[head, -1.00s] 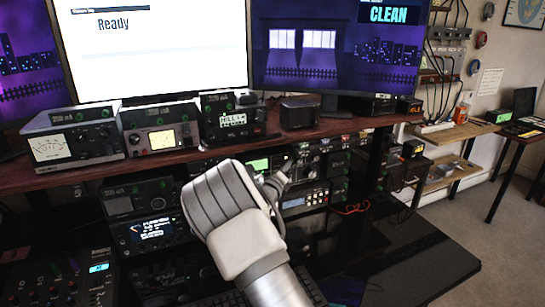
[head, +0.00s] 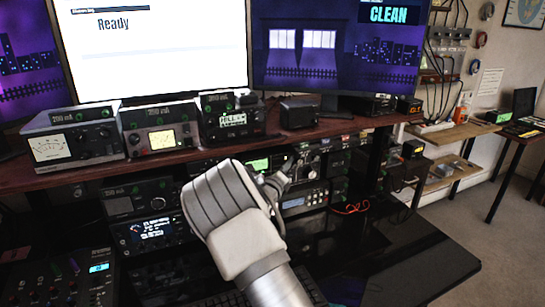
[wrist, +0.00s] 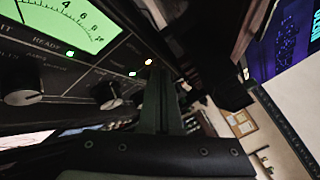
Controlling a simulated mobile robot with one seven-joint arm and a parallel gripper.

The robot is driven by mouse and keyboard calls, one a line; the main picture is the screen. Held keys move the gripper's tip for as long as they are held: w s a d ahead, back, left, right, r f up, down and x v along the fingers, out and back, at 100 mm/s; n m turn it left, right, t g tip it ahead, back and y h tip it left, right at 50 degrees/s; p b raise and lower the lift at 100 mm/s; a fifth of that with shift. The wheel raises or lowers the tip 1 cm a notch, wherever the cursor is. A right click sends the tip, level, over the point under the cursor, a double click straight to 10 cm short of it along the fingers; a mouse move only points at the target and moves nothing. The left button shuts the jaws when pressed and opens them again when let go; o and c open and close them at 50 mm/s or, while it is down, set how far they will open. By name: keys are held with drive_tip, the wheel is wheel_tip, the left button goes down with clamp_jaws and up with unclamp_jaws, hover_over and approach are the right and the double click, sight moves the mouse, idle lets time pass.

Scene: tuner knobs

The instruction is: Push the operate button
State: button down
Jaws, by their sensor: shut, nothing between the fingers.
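In the wrist view, an equipment panel fills the upper left, with a lit green meter (wrist: 75,18), a knob (wrist: 22,82) and a smaller knob (wrist: 107,94). A "READY" label (wrist: 47,43) is beside a green light. I cannot make out the operate button or tell whether the fingers touch the panel. In the head view my arm hides part of the equipment.
Several radio units, including a metered one (head: 158,140), stand on the wooden shelf (head: 180,158) above the arm. More equipment (head: 150,232) is stacked below at left. Monitors stand behind. A black desk surface (head: 420,265) is clear at right.

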idle(0.4)
drive_tip(key=shift+w+a, duration=0.15)
drive_tip(key=shift+w, duration=0.3)
idle(0.4)
drive_tip(key=shift+s+p, duration=0.4)
drive_tip(key=shift+s, duration=0.05)
drive_tip(key=shift+s+d, duration=0.15)
drive_tip(key=shift+d, duration=0.05)
drive_tip(key=shift+s+d+p, duration=0.25)
drive_tip(key=shift+s+d, duration=0.05)
drive_tip(key=shift+s, duration=0.6)
drive_tip(key=shift+s+d+p, duration=0.2)
drive_tip(key=shift+s+d, duration=0.1)
drive_tip(key=shift+s, duration=0.65)
drive_tip(key=shift+s+d+p, duration=0.25)
drive_tip(key=shift+s+d, duration=0.05)
drive_tip(key=shift+s, duration=0.6)
